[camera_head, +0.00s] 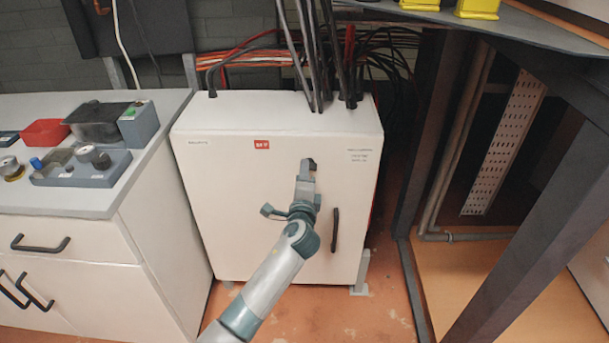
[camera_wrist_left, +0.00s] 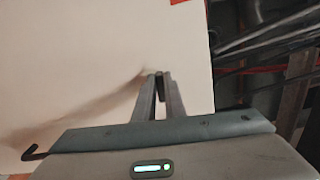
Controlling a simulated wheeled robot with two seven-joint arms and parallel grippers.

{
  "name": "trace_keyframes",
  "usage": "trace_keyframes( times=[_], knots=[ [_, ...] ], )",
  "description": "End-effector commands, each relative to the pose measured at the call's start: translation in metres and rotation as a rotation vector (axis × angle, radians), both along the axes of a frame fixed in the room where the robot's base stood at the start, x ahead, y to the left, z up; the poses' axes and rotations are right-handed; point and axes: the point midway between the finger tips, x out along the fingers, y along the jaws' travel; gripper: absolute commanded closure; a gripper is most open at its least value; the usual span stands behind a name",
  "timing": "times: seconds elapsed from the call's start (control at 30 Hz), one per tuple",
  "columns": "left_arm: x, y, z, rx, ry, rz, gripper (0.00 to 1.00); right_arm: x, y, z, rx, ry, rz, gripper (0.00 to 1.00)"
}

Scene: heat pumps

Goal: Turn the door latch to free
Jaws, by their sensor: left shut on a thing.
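A white cabinet (camera_head: 240,200) with a flat front door stands in the middle of the head view. A dark vertical handle (camera_head: 335,230) is on the right part of its door. My left gripper (camera_head: 309,166) reaches up to the door face, above and left of this handle. In the left wrist view, the fingers (camera_wrist_left: 159,90) are close together on a small dark piece (camera_wrist_left: 159,82), which appears to be the door latch. The fingers mostly hide it, and its turn angle cannot be told. My right gripper is in neither view.
A white counter (camera_head: 70,200) with drawers and small devices stands left of the cabinet. Dark pipes (camera_head: 318,60) rise from the cabinet top, with red and black cables behind. A dark metal frame (camera_head: 430,140) stands to the right. Some floor is clear in front.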

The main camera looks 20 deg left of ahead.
Motion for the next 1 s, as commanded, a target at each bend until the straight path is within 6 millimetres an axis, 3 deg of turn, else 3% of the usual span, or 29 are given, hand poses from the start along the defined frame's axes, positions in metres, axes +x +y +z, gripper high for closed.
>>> trace_keyframes(
  times=[0.3,0.73,0.77,0.83,1.0],
  knots=[
    [0.000,0.001,-0.003,-0.112,-0.030,0.002,1.00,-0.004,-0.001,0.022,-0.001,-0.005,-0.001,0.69],
    [0.000,0.001,-0.002,-0.125,-0.034,0.001,1.00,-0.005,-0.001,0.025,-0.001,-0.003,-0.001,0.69],
    [0.000,0.001,-0.002,-0.125,-0.034,0.001,0.87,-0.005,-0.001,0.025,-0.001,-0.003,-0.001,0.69],
    [0.000,0.001,-0.002,-0.125,-0.034,0.001,0.71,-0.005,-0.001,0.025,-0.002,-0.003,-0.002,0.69],
    [0.000,0.000,-0.002,-0.123,-0.034,0.001,0.71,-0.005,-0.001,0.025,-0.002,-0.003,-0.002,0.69]
  ],
)
